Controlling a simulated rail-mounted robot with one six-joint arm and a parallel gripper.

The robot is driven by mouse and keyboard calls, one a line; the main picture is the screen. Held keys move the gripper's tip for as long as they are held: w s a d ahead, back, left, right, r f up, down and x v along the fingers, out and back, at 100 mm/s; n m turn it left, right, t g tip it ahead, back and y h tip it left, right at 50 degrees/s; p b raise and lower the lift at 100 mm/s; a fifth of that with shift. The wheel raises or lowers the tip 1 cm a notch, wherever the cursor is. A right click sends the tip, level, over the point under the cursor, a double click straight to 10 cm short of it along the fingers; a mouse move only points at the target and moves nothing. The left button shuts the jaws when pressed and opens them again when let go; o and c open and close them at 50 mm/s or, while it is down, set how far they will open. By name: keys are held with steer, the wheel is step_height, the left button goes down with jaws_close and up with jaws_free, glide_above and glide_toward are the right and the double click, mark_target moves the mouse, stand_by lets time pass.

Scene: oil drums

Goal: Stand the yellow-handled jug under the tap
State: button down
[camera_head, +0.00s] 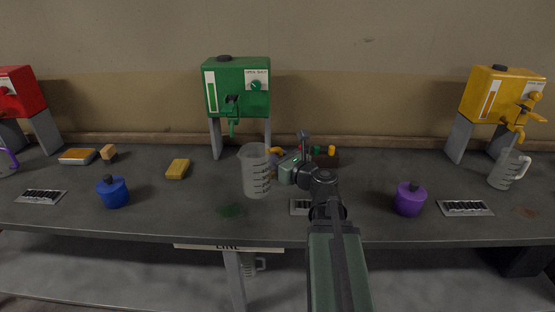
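A clear measuring jug (255,172) with a yellow handle (277,150) stands upright in front of the green dispenser (237,88), a little right of its tap (232,118). Whether its base touches the bench cannot be told. My gripper (281,163) is at the jug's right side, at the handle, which it partly hides. The fingers are too small and covered to show whether they are closed on the handle. A red dispenser (18,92) is at the far left and a yellow dispenser (497,95) with a tap (518,134) at the right.
A clear jug (503,170) stands near the yellow dispenser. Blue (113,192) and purple (410,199) pots, a sponge (178,169) and grates (465,208) are on the bench. A dark tray (326,160) with coloured items is behind my gripper.

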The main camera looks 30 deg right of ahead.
steer(key=w+f+b, duration=0.1)
steer(key=f+b, duration=0.1)
steer(key=w+f+b, duration=0.2)
steer(key=f+b, duration=0.1)
steer(key=w+f+b, duration=0.1)
steer(key=f+b, duration=0.1)
steer(key=f, duration=0.1)
steer(key=shift+w+d+f+b, duration=0.15)
steer(key=shift+f+b, duration=0.1)
steer(key=shift+b, duration=0.05)
steer(key=w, duration=0.4)
steer(key=w+d, duration=0.1)
steer(key=w, duration=0.8)
steer(key=shift+w+d+r, duration=0.15)
steer(key=shift+w, duration=0.2)
steer(key=shift+f+b, duration=0.4)
steer(key=shift+f, duration=0.15)
